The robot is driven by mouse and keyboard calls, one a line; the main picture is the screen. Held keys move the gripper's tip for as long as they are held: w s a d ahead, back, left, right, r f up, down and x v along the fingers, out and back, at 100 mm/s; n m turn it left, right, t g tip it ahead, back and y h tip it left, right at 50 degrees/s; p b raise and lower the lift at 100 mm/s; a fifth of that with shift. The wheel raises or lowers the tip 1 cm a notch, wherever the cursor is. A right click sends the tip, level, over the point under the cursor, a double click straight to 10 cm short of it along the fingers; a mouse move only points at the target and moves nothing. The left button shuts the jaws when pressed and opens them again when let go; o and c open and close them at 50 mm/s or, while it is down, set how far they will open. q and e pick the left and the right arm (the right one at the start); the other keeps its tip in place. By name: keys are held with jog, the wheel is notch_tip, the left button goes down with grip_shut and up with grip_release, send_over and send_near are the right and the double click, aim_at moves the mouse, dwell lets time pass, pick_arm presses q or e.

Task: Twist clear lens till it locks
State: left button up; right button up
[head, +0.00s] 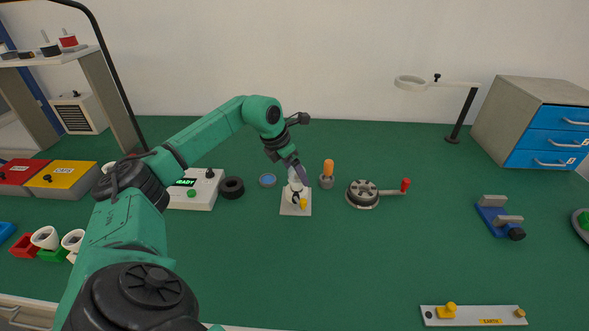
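The gripper hides the top of the fitting, so I cannot make out the clear lens for certain. The fingers are too small and dark to show whether they are open or shut on something. My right gripper is not in view.
An orange-handled tool in a grey holder (327,181) and a round device with a red-knobbed crank (362,194) stand right of the plate. The front middle is clear.

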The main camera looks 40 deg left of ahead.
pick_arm(q)
jog(key=v, duration=1.4)
jog(key=shift+s+r, duration=0.2)
jog(key=shift+r, duration=0.05)
